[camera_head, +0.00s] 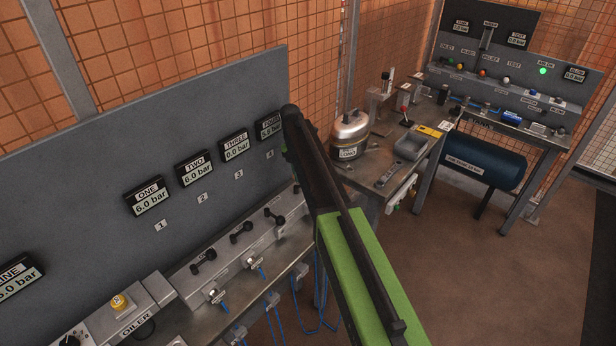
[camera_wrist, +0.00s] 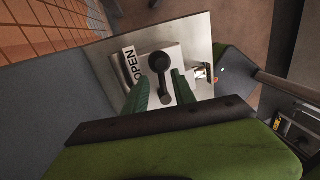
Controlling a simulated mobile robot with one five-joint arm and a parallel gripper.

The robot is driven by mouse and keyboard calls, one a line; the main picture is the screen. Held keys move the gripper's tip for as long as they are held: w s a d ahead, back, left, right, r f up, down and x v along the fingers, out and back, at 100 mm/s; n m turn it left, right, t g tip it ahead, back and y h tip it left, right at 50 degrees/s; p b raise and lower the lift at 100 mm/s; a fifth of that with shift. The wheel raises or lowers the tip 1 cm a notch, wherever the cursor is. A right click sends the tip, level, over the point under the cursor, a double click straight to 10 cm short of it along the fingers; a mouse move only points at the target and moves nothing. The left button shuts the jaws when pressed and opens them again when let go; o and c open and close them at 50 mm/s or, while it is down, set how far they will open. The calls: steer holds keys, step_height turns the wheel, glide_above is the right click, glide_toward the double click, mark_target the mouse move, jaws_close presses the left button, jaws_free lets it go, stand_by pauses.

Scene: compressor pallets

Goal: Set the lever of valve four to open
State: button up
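In the wrist view a black lever (camera_wrist: 162,78) with a round end sits on a light valve block (camera_wrist: 130,88). A white OPEN label (camera_wrist: 131,65) is beside it on the left. My gripper (camera_wrist: 160,86) is open, one green finger on each side of the lever; I cannot tell whether either touches it. In the head view the gauge marked FOUR (camera_head: 270,127) and the number 4 plate (camera_head: 270,154) show beside my arm. My arm covers the panel's right end there, and valve four's lever and my fingertips are hidden.
Several black levers, such as the one below gauge ONE (camera_head: 203,262), line the bench left of my arm. Blue hoses (camera_head: 315,290) hang in front. Floor at right (camera_head: 500,270) is clear.

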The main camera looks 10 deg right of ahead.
step_height(320, 180, up, 7)
steer(key=w+p, duration=0.1)
steer(key=p, duration=0.6)
steer(key=shift+a+r, duration=0.2)
steer(key=shift+a, duration=0.25)
